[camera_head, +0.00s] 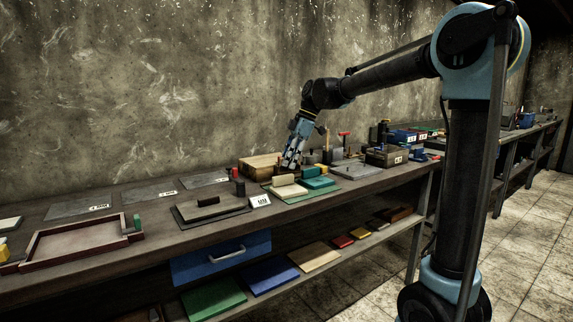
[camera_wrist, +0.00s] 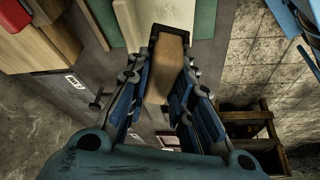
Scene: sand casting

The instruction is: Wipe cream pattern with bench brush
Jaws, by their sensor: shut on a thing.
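My gripper (camera_wrist: 166,72) is shut on a brown wooden block with a dark edge, which I take to be the bench brush (camera_wrist: 167,55). In the head view my gripper (camera_head: 292,160) points down over the bench, beside the cream pieces. A cream pattern (camera_head: 289,191) lies on a green mat (camera_head: 318,195), with another cream piece just behind it. In the wrist view a cream block (camera_wrist: 165,12) shows just beyond the brush's far end. I cannot tell whether brush and cream block touch. The brush's underside is hidden, and the brush is hard to make out in the head view.
Teal blocks (camera_head: 320,183) sit right of the cream pieces. A wooden block (camera_head: 260,165) stands behind left. A white label (camera_head: 260,201) and a dark board (camera_head: 210,214) lie left. Small tools crowd the bench to the right. The bench's front edge is close to the mat.

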